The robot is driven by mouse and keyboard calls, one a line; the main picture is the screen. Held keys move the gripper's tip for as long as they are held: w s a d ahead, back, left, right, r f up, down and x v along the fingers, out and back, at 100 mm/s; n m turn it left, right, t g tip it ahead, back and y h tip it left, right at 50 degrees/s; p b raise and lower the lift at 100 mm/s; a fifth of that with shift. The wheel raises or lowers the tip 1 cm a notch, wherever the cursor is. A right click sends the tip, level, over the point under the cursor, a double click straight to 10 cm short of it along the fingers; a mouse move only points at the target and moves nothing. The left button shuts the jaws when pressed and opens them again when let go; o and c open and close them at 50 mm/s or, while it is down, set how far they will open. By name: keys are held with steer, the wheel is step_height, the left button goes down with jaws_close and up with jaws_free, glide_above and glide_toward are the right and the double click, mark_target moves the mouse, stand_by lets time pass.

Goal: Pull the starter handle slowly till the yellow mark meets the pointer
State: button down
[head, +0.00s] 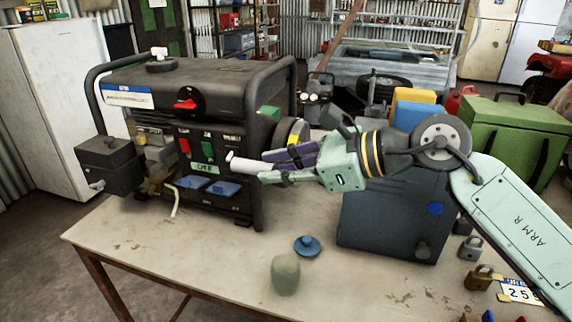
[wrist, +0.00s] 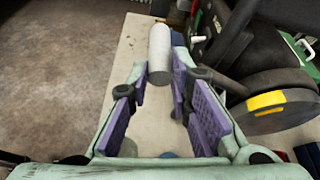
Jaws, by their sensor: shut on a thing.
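The starter handle (head: 243,164) is a pale cylinder at the right end of the black generator (head: 200,90). My gripper (head: 266,168) is shut on it, and the handle sticks out past the fingertips to the left. In the wrist view the handle (wrist: 159,48) lies between the tips of the purple-padded fingers. A round dark starter housing (wrist: 262,118) is to the right of my fingers there, with a yellow mark (wrist: 266,101) on its rim. The yellow mark shows in the head view (head: 293,139), just behind my fingers. I cannot make out the pointer or the cord.
The generator stands on a worn table (head: 200,255). A dark blue-grey box (head: 385,220) stands below my wrist. A blue knobbed lid (head: 307,245) and a grey-green rounded object (head: 285,275) lie in front. Padlocks (head: 478,278) are at right. The table's front left is clear.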

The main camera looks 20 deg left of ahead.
steer(key=shift+s+a+r+b, duration=0.1)
steer(key=shift+s+r+b, duration=0.15)
steer(key=shift+s, duration=0.45)
steer(key=shift+s+r+b, duration=0.1)
steer(key=shift+s+r, duration=0.15)
steer(key=shift+s, duration=0.45)
steer(key=shift+s+r+b, duration=0.15)
steer(key=shift+s+b, duration=0.2)
steer(key=shift+w, duration=0.1)
steer(key=w+f+b, duration=0.2)
steer(key=w, duration=0.3)
steer(key=shift+w+b, duration=0.3)
steer(key=shift+w, duration=0.05)
steer(key=c, duration=1.4)
jaws_free()
steer(key=shift+o, duration=0.2)
steer(key=shift+d, duration=0.2)
